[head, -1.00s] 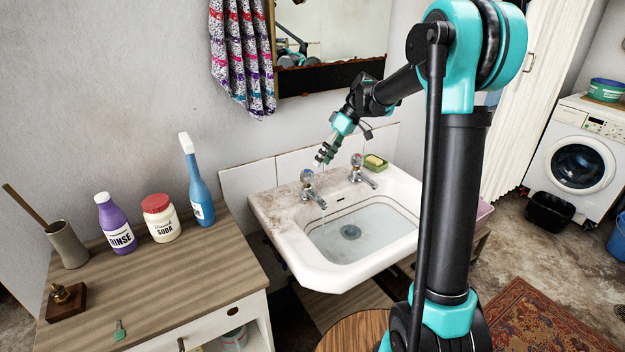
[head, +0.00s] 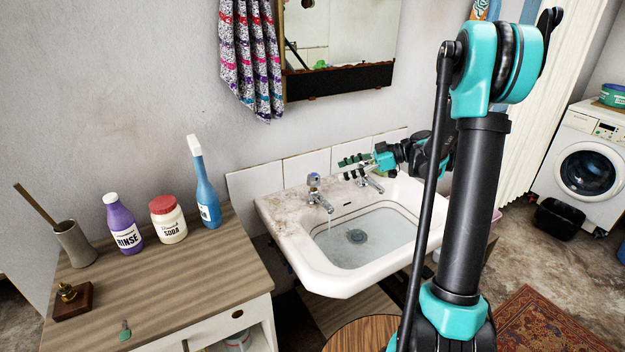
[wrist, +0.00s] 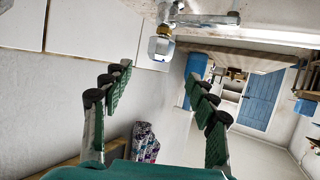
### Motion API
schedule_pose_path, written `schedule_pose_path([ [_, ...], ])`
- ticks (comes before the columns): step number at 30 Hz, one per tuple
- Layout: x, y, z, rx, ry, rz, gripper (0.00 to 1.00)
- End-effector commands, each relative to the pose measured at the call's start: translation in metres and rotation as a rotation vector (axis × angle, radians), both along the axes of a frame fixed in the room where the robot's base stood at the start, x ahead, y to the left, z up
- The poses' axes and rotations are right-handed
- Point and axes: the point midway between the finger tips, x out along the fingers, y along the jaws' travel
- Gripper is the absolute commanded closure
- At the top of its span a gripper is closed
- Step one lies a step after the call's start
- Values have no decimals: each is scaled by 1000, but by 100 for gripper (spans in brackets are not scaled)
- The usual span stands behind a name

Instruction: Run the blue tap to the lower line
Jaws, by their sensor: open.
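The blue tap (head: 314,181) is the left tap on the white sink (head: 283,215). A thin stream of water (head: 329,224) falls from its spout into the basin. Clear water (head: 375,238) lies in the basin, and dark lines (head: 392,208) run around its upper wall; the exact level against the lower line is hard to tell. My gripper (head: 343,167) is open and empty, to the right of the blue tap with its fingers pointing left. In the wrist view a tap knob with a brass collar (wrist: 162,44) sits beyond the open fingers (wrist: 157,75), apart from them.
The second tap (head: 369,182) stands just below my gripper, partly hidden. A mirror (head: 338,45) and a patterned towel (head: 250,60) hang on the wall above.

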Motion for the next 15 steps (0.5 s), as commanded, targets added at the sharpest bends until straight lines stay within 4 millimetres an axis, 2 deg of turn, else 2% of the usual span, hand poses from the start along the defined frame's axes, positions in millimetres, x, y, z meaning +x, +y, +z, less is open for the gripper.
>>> schedule_pose_path([
  [9,0,60,-24,-1,0,3,41],
  [15,1,88,-36,-1,1,3,41],
])
